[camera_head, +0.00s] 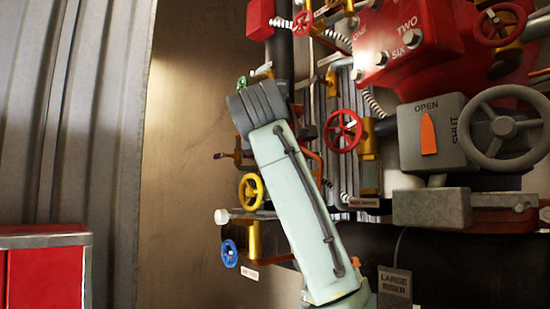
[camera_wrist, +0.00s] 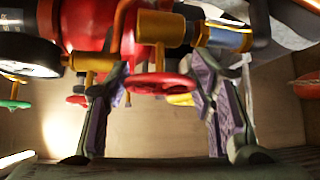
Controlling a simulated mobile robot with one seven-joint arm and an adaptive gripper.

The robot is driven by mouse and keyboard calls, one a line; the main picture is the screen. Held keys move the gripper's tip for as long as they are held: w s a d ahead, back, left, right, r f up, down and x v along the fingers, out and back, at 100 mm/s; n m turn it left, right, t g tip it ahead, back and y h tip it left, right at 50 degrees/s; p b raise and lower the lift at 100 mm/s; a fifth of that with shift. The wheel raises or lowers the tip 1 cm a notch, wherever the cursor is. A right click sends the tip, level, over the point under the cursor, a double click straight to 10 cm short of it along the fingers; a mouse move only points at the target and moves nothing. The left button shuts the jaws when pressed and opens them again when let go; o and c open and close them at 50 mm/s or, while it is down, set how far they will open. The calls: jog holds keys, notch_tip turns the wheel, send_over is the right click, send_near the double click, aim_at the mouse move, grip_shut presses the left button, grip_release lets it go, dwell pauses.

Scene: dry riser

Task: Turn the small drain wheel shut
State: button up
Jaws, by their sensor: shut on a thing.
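In the wrist view a small red wheel (camera_wrist: 165,82) sits under a brass fitting (camera_wrist: 160,27). My gripper (camera_wrist: 158,90) has a finger at each side of this wheel and is shut on it. The far fingertips are partly lost among the pipes. In the head view my arm hides the gripper and the held wheel. No readable label shows which wheel is the drain wheel.
The head view shows a red wheel (camera_head: 342,131), a yellow wheel (camera_head: 251,191), a blue wheel (camera_head: 229,253) and a large grey wheel (camera_head: 505,127) beside an OPEN/SHUT box (camera_head: 430,135). Pipes crowd my arm. A red cabinet (camera_head: 45,270) stands at lower left.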

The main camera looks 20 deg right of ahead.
jog(key=shift+f, duration=0.15)
jog(key=shift+f+t+b, duration=0.1)
jog(key=shift+t+b, duration=0.2)
jog(key=shift+b, duration=0.2)
jog(key=shift+f+m+t+h+b, duration=0.1)
jog(key=shift+m+t+h+b, duration=0.3)
jog(key=shift+m+t+b, duration=0.7)
jog(key=shift+m+t+h+b, duration=0.4)
jog(key=shift+m+h+b, duration=0.1)
jog(key=shift+m+b, duration=0.45)
jog(key=shift+m+t+h+b, duration=0.35)
jog(key=shift+m+h, duration=0.25)
jog(key=shift+m, duration=0.25)
jog(key=shift+r, duration=0.2)
jog(key=o, duration=1.2)
